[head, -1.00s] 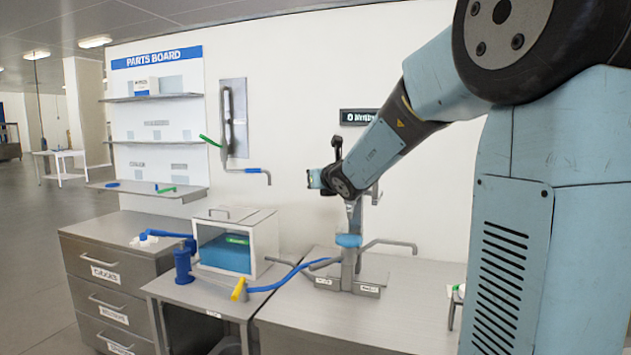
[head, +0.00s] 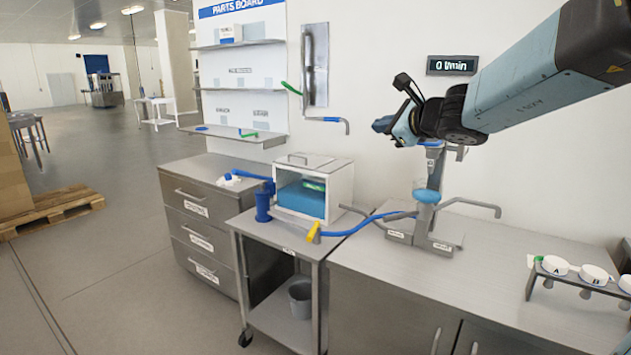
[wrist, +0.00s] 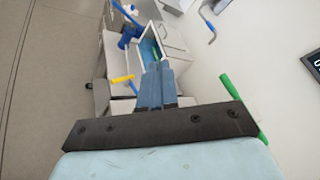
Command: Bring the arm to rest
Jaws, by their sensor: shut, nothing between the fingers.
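My arm reaches in from the upper right in the head view. My gripper (head: 383,124) hangs in the air at its end, in front of the wall and above the bench with the steel stand (head: 428,210). In the wrist view my gripper (wrist: 157,70) shows its two blue fingers together, shut with nothing between them. The fingers point toward the white box (head: 335,185) with blue contents, which lies well beyond them. A green bar (wrist: 240,100) shows to the right of the fingers in the wrist view.
A blue pump (head: 263,205) and a hose with a yellow end (head: 313,232) are on the trolley. A rack of white lidded pots (head: 590,275) stands at the right of the bench. A display (head: 452,65) reads 0 l/min. Open floor lies left, with a pallet (head: 55,212).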

